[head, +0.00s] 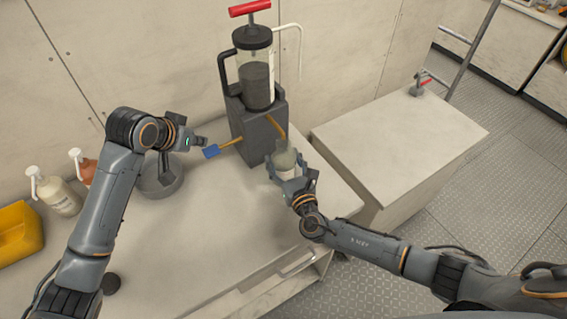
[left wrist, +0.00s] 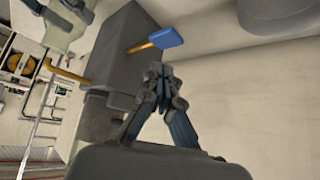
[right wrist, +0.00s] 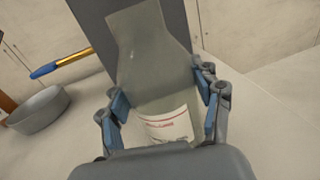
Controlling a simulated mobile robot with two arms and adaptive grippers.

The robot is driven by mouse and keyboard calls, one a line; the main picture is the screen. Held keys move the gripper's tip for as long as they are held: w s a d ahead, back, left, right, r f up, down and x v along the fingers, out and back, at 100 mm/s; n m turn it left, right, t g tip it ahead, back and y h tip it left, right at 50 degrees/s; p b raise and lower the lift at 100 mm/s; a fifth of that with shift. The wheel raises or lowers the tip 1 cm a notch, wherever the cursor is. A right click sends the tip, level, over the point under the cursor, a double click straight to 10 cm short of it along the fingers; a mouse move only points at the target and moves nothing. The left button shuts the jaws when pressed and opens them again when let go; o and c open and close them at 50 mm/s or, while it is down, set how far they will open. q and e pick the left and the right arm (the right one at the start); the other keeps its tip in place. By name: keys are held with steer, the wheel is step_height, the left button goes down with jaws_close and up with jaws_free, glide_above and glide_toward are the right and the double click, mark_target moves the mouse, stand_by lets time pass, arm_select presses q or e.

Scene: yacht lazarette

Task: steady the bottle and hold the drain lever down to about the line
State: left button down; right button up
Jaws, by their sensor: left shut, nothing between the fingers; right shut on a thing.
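The bottle (head: 283,163) is pale and translucent with a white and red label. It stands upright on the counter under the brass spout (head: 276,127) of the pump. My right gripper (right wrist: 160,105) is shut on the bottle, one finger on each side. The drain lever (head: 230,143) is a brass rod with a blue paddle (head: 211,151) at its end, sticking out left from the grey block (head: 262,125). The blue paddle also shows in the left wrist view (left wrist: 166,38). My left gripper (left wrist: 158,72) is shut and empty, close to the paddle but apart from it. I cannot make out the line.
A clear cylinder with a red T-handle (head: 250,8) stands on the block. A grey bowl (head: 158,180) is partly behind my left arm. Pump bottles (head: 60,195) and a yellow bin (head: 18,235) stand at left. The counter's front middle is clear.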

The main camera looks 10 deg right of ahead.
mark_target(210, 151)
arm_select(q)
steer(key=w+d+r+m+g, duration=0.1)
steer(key=w+r+g, duration=0.1)
steer(key=w+r, duration=0.1)
steer(key=shift+d+f, duration=0.2)
steer(key=shift+f, duration=2.95)
steer(key=shift+f, duration=0.15)
steer(key=shift+f, duration=1.8)
stand_by(2.6)
